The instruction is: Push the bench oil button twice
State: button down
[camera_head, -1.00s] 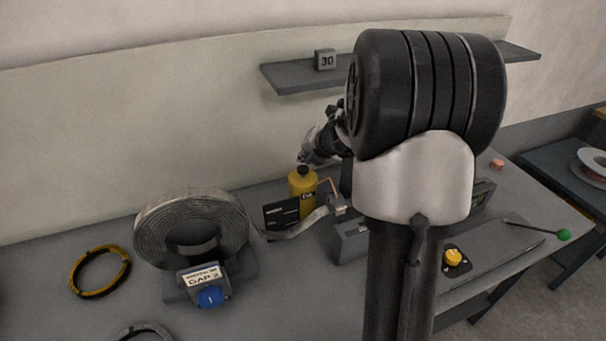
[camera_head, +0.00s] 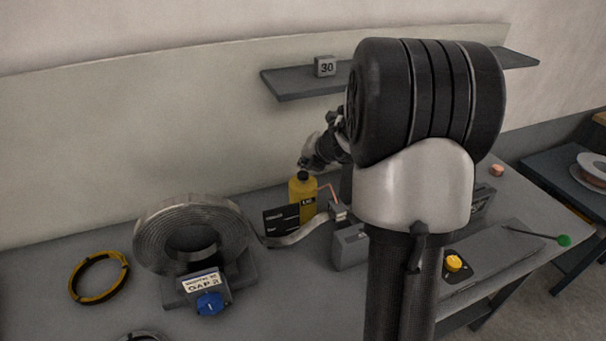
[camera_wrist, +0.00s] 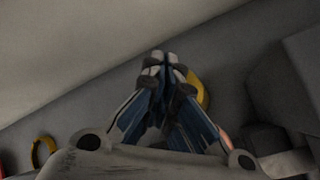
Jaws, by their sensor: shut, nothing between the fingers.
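A yellow oil bottle (camera_head: 308,208) with a dark top and a dark label stands on the bench in the head view. My gripper (camera_head: 304,167) is directly at its top, pointing down; whether it touches the top cannot be told. In the wrist view my gripper (camera_wrist: 164,60) is shut, with its fingertips together and nothing between them. The yellow bottle (camera_wrist: 203,92) shows partly behind the fingers, and the rest of it is hidden by them.
A metal strip coil (camera_head: 160,240) stands left of the bottle, behind a box with a blue knob (camera_head: 210,303). A yellow-black ring (camera_head: 83,268) lies farther left. A shelf (camera_head: 290,86) holds a "30" block (camera_head: 325,67). A yellow knob (camera_head: 453,263) sits right of my arm.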

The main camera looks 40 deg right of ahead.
aim_at(306, 173)
dwell(0.3)
jog(key=shift+f+b, duration=0.3)
jog(key=shift+f, duration=0.15)
jog(key=shift+f+b, duration=0.8)
jog(key=shift+f, duration=0.15)
dwell(0.8)
dwell(0.3)
jog(key=shift+r+p, duration=1.4)
notch_tip(306, 173, up, 5)
jog(key=p, duration=0.5)
